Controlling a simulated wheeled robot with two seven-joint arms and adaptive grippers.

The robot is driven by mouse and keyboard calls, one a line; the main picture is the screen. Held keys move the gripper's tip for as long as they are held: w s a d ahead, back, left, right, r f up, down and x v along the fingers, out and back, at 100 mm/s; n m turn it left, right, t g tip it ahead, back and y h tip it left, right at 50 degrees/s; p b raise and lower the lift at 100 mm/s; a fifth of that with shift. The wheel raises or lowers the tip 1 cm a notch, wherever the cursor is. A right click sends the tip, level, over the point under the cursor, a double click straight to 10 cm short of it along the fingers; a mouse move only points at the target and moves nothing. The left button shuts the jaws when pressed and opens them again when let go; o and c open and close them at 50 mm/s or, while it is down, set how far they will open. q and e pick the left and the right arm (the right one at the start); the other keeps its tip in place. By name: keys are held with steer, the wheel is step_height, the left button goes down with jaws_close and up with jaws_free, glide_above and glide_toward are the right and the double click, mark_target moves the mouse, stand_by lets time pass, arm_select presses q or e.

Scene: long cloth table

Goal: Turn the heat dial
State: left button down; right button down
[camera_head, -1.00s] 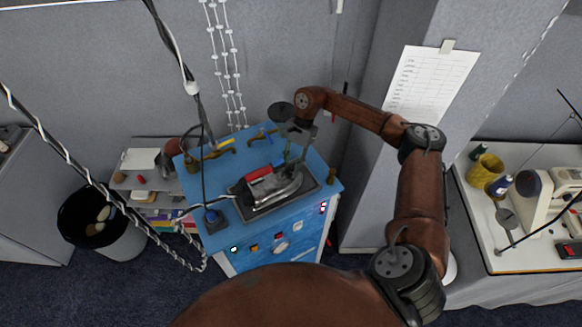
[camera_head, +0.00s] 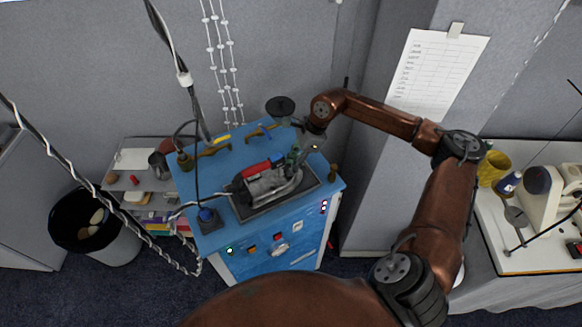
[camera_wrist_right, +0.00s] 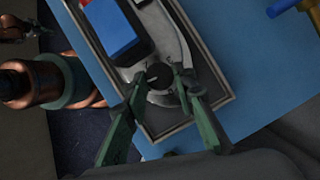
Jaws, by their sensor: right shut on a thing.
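The iron (camera_head: 268,187), dark and grey with a red handle part, rests on a dark-rimmed tray (camera_head: 246,211) on top of the blue cabinet. The heat dial (camera_wrist_right: 159,75) is a small black round knob on the iron in the right wrist view, beside the handle's blue block (camera_wrist_right: 116,32). My right gripper (camera_head: 296,158) reaches down to the iron from the back right. In the right wrist view its green fingers (camera_wrist_right: 163,78) stand on both sides of the dial and are shut on it. The head view does not show the dial clearly. My left gripper is out of view.
A cable hangs down on the left. A black bin (camera_head: 88,222) stands left; a white table (camera_head: 490,240) stands right.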

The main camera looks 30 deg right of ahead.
steer(key=m+b, duration=0.1)
steer(key=m, duration=0.1)
steer(key=m+t+h+b, duration=0.1)
steer(key=m, duration=0.1)
steer(key=shift+s+a+f+t+b, duration=0.1)
steer(key=shift+s+t+b, duration=0.05)
steer(key=shift+t+b, duration=0.2)
steer(key=shift+a+m+t+h+b, duration=0.1)
steer(key=shift+m+t+h+b, duration=0.25)
steer(key=shift+m+b, duration=1.05)
steer(key=shift+s+m, duration=0.1)
steer(key=shift+m, duration=0.4)
steer(key=c, duration=1.6)
jaws_free()
steer(key=shift+r, duration=0.3)
steer(key=v, duration=1.1)
steer(key=shift+r, duration=0.4)
